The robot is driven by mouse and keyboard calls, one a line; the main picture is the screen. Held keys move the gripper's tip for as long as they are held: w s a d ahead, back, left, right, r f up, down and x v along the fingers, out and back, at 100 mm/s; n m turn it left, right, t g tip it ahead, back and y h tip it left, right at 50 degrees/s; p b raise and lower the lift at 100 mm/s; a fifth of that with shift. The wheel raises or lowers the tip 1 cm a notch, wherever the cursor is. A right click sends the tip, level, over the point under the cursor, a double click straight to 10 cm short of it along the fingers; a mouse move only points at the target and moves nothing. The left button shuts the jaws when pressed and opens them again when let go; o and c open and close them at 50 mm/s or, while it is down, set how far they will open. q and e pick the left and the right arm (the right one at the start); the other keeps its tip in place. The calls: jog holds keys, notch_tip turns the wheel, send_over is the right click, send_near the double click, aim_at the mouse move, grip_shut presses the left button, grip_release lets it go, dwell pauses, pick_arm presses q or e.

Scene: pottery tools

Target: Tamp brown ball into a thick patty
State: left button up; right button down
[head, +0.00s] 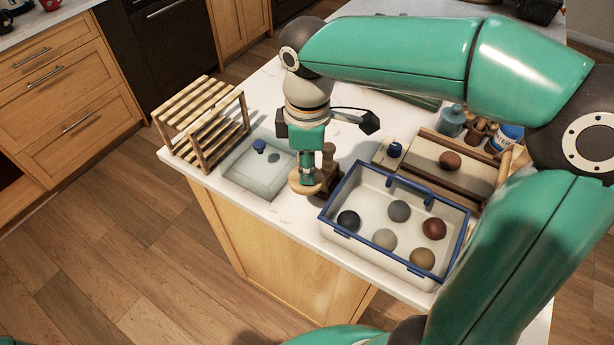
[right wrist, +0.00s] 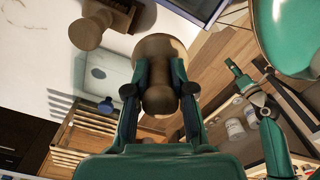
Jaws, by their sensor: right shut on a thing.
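A brown ball (head: 450,161) rests on a pale board (head: 468,178) at the right of the counter. My right gripper (head: 307,163) is shut on a wooden tamper (head: 305,184) with a broad round head, left of the tray and well away from the ball. In the right wrist view the gripper (right wrist: 159,98) has both fingers around the tamper's handle, and the round head (right wrist: 158,47) shows beyond them. Part of my left arm (right wrist: 275,145) seems to show at the right of that view, but its jaws are unclear.
A blue-rimmed tray (head: 342,238) holds several balls. Another wooden tool (head: 328,154) stands beside my gripper. A clear slab with a blue knob (head: 259,146) and a slatted rack (head: 200,118) are at the left. Bottles (head: 451,119) stand behind the board.

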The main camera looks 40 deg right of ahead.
jog(key=shift+f+b, duration=0.8)
jog(key=shift+f, duration=0.65)
notch_tip(320, 180, down, 6)
jog(key=b, duration=0.5)
jog(key=shift+b, duration=0.3)
jog(key=shift+f, duration=0.3)
jog(key=c, duration=0.9)
grip_release()
notch_tip(320, 180, up, 12)
jog(key=shift+f, duration=0.2)
jog(key=shift+r, duration=0.2)
